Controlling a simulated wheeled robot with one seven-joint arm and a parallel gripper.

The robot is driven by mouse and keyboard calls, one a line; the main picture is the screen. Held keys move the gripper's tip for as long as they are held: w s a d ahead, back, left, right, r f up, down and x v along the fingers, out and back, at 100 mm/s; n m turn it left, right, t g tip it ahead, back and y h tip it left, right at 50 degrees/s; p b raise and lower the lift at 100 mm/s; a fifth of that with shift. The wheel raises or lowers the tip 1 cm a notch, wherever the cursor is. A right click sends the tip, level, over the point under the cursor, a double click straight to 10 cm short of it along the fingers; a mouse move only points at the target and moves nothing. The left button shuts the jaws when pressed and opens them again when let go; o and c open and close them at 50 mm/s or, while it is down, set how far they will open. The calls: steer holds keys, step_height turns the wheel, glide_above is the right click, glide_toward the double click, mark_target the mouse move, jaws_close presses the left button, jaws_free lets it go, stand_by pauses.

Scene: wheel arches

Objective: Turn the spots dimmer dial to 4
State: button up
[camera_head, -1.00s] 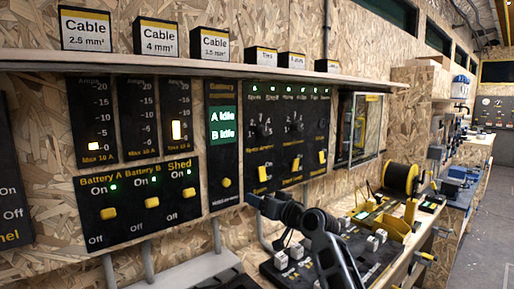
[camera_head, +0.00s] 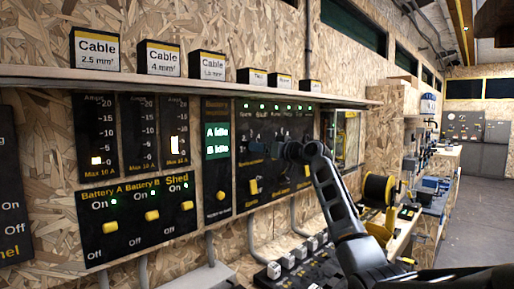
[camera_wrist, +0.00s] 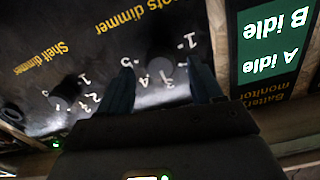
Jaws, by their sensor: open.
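The spots dimmer dial (camera_wrist: 160,72) is a dark round knob on the black panel, seen upside down in the wrist view. Numbers ring it, and the label ending in "ots dimmer" (camera_wrist: 140,15) shows above it in that picture. My gripper (camera_wrist: 163,82) is open, with one dark finger on each side of the dial. I cannot tell whether the fingers touch it, nor where the dial points. In the head view my gripper (camera_head: 264,150) is at the panel (camera_head: 285,181) and hides part of the dial area.
The shelf dimmer dial (camera_wrist: 68,87) is beside it in the wrist view. The battery monitor (camera_head: 217,142) and a switch panel (camera_head: 136,221) are to the left. A wooden shelf (camera_head: 200,84) with label boxes runs above. A bench with a cable spool (camera_head: 378,190) stands right.

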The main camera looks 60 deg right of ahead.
steer(key=shift+x, duration=1.45)
steer(key=c, duration=1.1)
